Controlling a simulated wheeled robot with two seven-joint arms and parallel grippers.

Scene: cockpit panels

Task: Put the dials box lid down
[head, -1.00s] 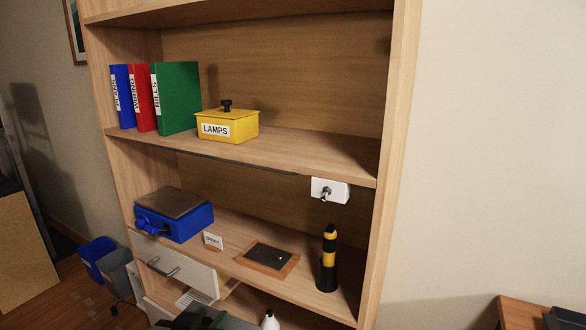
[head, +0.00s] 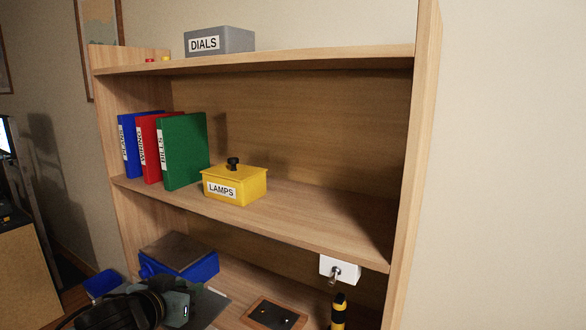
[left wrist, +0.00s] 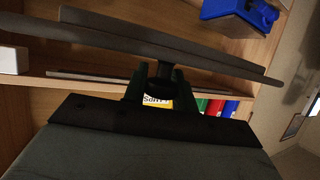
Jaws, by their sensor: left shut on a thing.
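The grey dials box (head: 220,41), labelled DIALS, stands on the top board of the shelf; its top cannot be seen into from here. My left gripper (head: 168,304) is low at the front left in the head view, well below the box. In the left wrist view my left gripper (left wrist: 152,85) is shut on the dark knob of a flat grey lid (left wrist: 180,45). A grey edge of the lid (head: 208,308) shows beside the gripper in the head view. My right gripper is not in view.
A yellow LAMPS box (head: 234,185) and several binders (head: 183,150) stand on the middle shelf. Below are a blue box (head: 190,262), a white switch unit (head: 339,269) and a yellow-black cylinder (head: 338,312). Small red and yellow items sit left of the dials box.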

